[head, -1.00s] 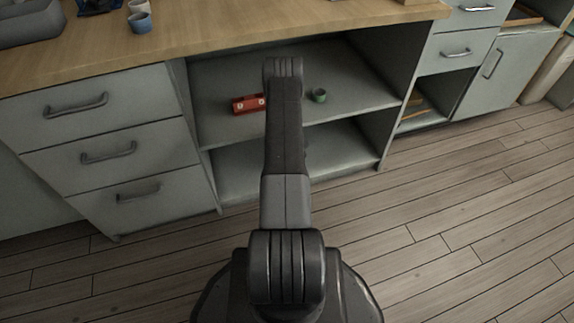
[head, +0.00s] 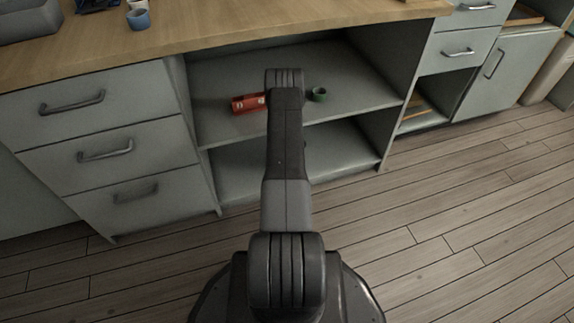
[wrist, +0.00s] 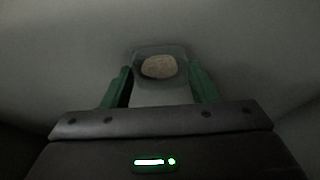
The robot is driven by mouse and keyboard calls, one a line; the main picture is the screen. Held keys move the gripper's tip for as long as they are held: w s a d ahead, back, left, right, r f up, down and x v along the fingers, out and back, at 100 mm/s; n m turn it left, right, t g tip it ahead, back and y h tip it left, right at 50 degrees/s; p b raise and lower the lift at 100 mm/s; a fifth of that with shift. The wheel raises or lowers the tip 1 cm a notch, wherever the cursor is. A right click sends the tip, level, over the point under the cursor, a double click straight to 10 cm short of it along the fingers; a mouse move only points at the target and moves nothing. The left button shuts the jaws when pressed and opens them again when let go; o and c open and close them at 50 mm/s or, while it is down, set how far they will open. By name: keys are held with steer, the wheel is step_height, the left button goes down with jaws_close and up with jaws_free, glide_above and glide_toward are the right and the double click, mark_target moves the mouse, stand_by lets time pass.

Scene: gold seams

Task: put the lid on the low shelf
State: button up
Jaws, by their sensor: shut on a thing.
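The lid (wrist: 159,67) shows in the wrist view as a grey piece with a tan oval top. It sits between the green fingers of my gripper (wrist: 160,80), which is shut on it. In the head view my own arm hides both the gripper and the lid. The low shelf (head: 240,180) is the bottom level of the open cabinet under the counter. Its left part is bare, and my arm covers its middle. A dim grey surface (wrist: 60,50) fills the wrist view around the lid; I cannot tell whether the lid touches it.
The upper shelf (head: 225,72) holds a red can (head: 249,103) lying on its side and a green cup (head: 319,94). Drawers (head: 105,150) flank the cabinet on the left.

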steer(key=shift+f, duration=0.25)
steer(key=o, duration=0.9)
steer(key=shift+r, duration=0.1)
steer(key=shift+r, duration=0.1)
steer(key=shift+r, duration=0.2)
steer(key=p+v, duration=0.2)
steer(key=v, duration=0.3)
steer(key=shift+w, duration=0.15)
steer(key=s+d, duration=0.1)
steer(key=s, duration=0.3)
steer(key=s+d+p, duration=0.1)
steer(key=s, duration=0.2)
steer(key=s+d+p, duration=0.1)
steer(key=s, duration=0.3)
steer(key=shift+s+d+f, duration=0.1)
steer(key=shift+s+d, duration=0.2)
steer(key=shift+d, duration=0.1)
